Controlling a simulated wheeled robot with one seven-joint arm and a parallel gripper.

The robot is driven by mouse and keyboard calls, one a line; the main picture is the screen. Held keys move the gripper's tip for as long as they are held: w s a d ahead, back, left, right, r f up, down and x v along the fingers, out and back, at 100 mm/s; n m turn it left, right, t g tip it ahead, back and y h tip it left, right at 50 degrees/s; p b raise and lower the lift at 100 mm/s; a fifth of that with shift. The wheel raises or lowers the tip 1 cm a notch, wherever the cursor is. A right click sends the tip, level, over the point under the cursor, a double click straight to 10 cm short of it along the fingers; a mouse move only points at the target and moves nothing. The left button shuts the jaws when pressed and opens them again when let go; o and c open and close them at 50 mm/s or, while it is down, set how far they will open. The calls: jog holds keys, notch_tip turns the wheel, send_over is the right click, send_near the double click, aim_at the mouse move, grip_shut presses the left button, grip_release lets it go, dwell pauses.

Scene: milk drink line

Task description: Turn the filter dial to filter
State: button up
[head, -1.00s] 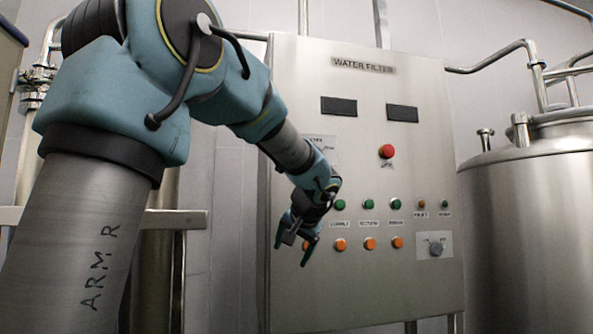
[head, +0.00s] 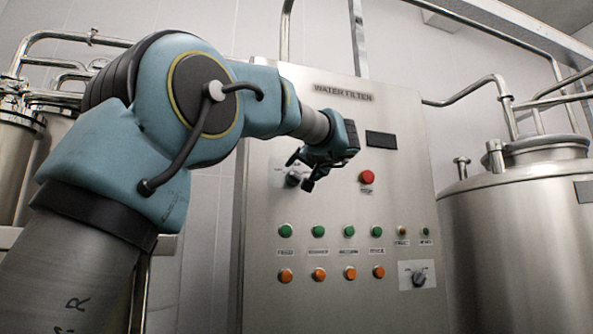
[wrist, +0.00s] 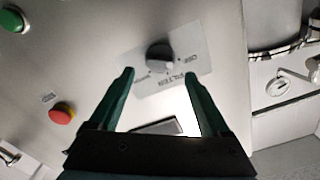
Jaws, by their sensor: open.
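The filter dial (wrist: 159,56) is a dark round knob on a pale label plate (wrist: 188,68) that reads OFF and FILTER in the wrist view. I cannot tell for sure which mark the knob points at. In the head view the dial (head: 293,178) is at the upper left of the steel panel, partly hidden by my gripper (head: 300,171). In the wrist view my gripper (wrist: 158,75) is open and empty. Its two fingers point toward the panel, with the dial ahead between the tips. I see no contact with the knob.
The WATER FILTER panel (head: 400,210) also carries a red button (head: 367,177), rows of green and orange buttons, a dark display (head: 381,140) and a second dial (head: 419,279) at the lower right. A steel tank (head: 520,240) stands at the right.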

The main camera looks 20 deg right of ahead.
aim_at(297, 174)
jog(key=shift+w+d+p, duration=0.15)
jog(key=shift+w+p, duration=0.15)
jog(key=shift+w, duration=0.8)
jog(key=shift+w+d+p, duration=0.1)
jog(key=shift+w+p, duration=0.2)
jog(key=shift+w, duration=0.75)
jog(key=c, duration=1.3)
